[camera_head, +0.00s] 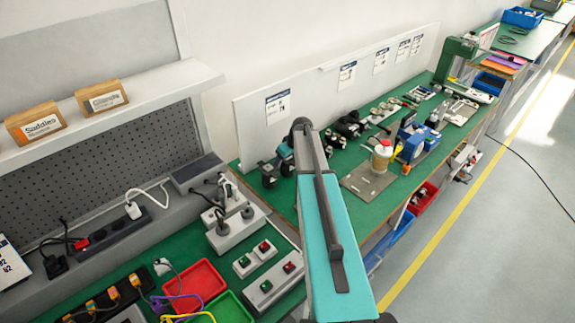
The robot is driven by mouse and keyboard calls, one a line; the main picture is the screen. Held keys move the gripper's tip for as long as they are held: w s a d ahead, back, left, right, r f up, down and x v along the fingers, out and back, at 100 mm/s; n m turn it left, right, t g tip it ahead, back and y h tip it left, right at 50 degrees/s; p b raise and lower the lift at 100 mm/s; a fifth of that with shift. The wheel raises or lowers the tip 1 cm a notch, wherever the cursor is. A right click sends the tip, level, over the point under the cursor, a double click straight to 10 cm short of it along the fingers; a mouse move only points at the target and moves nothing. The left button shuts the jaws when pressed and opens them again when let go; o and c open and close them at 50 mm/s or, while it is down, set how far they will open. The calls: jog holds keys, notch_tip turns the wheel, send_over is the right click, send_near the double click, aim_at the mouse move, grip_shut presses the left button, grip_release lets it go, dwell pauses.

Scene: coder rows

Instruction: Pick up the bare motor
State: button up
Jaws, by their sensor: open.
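I cannot single out the bare motor with certainty. Several dark, motor-like parts (350,124) lie on the green bench (310,200) near the back panel, too small to tell apart. A blue machine-like unit (416,143) stands further right on the bench. My teal arm reaches up from the bottom middle and covers part of the bench. My gripper does not show clearly; its fingers are out of sight, apparently behind the arm. Nothing is seen held.
A pale cylinder with a red top (382,155) stands on a grey plate (368,185). Red (196,282) and green (228,309) trays and button boxes (273,285) lie lower left. A white panel (330,90) backs the bench. The grey floor (500,230) at right is mostly clear.

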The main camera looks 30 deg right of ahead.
jog(key=shift+r, duration=0.1)
jog(key=c, duration=1.1)
jog(key=shift+r+b, duration=1.8)
jog(key=shift+r, duration=3.2)
